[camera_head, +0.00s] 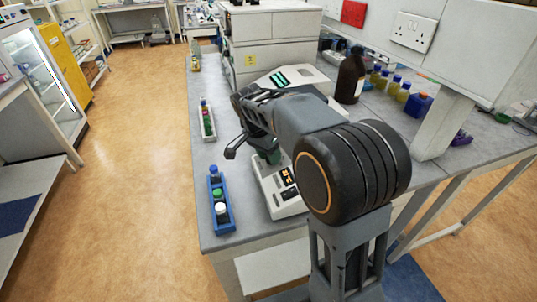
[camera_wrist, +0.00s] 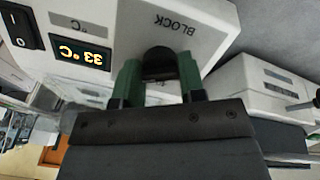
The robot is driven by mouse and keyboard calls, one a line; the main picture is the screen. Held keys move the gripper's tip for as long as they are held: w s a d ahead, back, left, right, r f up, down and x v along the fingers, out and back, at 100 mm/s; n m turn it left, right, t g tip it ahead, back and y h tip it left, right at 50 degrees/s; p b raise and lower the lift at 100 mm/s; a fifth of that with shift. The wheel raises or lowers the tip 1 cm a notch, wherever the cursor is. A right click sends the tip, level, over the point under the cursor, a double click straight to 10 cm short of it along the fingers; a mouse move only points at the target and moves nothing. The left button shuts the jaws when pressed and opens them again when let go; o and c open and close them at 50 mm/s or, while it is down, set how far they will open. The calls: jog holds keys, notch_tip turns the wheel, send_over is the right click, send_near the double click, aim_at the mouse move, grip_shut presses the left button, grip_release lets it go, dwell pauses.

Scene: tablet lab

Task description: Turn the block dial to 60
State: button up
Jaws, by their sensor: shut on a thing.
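The block dial (camera_wrist: 160,56) is a dark round knob on the white heater's front panel, beside the word BLOCK, which appears upside down in the wrist view. My gripper (camera_wrist: 159,76) has its two green fingers on either side of the dial and is shut on it. The lit orange display (camera_wrist: 81,49) appears to read 33 °C, also upside down. The dial's pointer or marks cannot be made out. In the head view the white heater (camera_head: 272,199) is near the bench's front edge, partly behind my arm, with my gripper (camera_head: 268,156) over it; the dial is hidden there.
A black rocker switch (camera_wrist: 17,28) is beside the display. A blue rack (camera_head: 228,226) with capped vials stands left of the heater. A white rack (camera_head: 210,139) is farther back. A brown bottle (camera_head: 349,79) and several small bottles stand to the right. The left floor is clear.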

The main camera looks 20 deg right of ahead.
jog(key=o, duration=0.9)
jog(key=p+v, duration=0.1)
jog(key=v, duration=1.3)
jog(key=shift+p, duration=0.3)
jog(key=shift+s, duration=0.1)
